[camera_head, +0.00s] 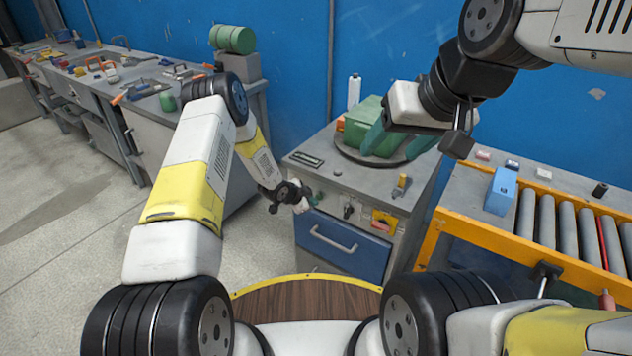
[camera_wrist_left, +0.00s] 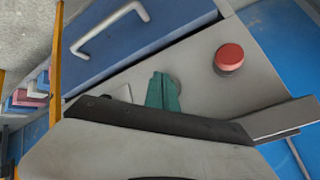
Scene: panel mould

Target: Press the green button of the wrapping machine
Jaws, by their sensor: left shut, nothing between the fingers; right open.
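The wrapping machine (camera_head: 335,177) is a grey cabinet with a round turntable (camera_head: 345,152) on top and a blue drawer (camera_head: 340,248) in front. My left gripper (camera_head: 314,197) is shut and empty at the upper left of its front panel. In the left wrist view its green fingertips (camera_wrist_left: 162,90) are together close to the grey panel, beside a partly hidden small round shape (camera_wrist_left: 177,83); contact cannot be told. A red button (camera_wrist_left: 229,58) is to their right. No green button shows clearly.
A tool-covered workbench (camera_head: 150,105) runs along the left. A white bottle (camera_head: 354,92) stands behind the green box. Open floor lies at the left.

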